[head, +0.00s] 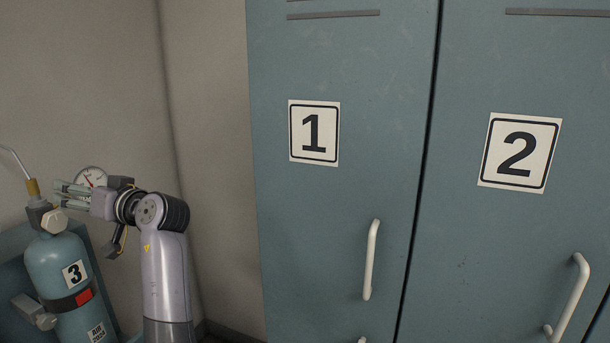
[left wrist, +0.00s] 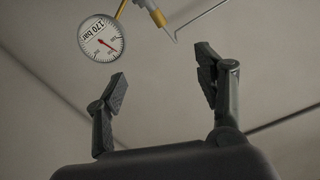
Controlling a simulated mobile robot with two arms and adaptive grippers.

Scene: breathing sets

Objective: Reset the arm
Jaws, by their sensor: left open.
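My left gripper (head: 66,196) is at the left of the head view, beside the top of a teal air cylinder. It also shows in the left wrist view (left wrist: 163,85), with its two dark fingers spread apart and nothing between them. My left arm (head: 165,265) rises from the bottom and bends left at the wrist. My right gripper is in neither view.
The teal cylinder (head: 58,262) marked 3 stands lower left, with a brass fitting and thin tube on top. A round gauge (head: 91,177) shows behind my gripper; the wrist view shows a gauge (left wrist: 101,38) marked 170 bar. Locker doors 1 (head: 345,60) and 2 (head: 520,60) are shut.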

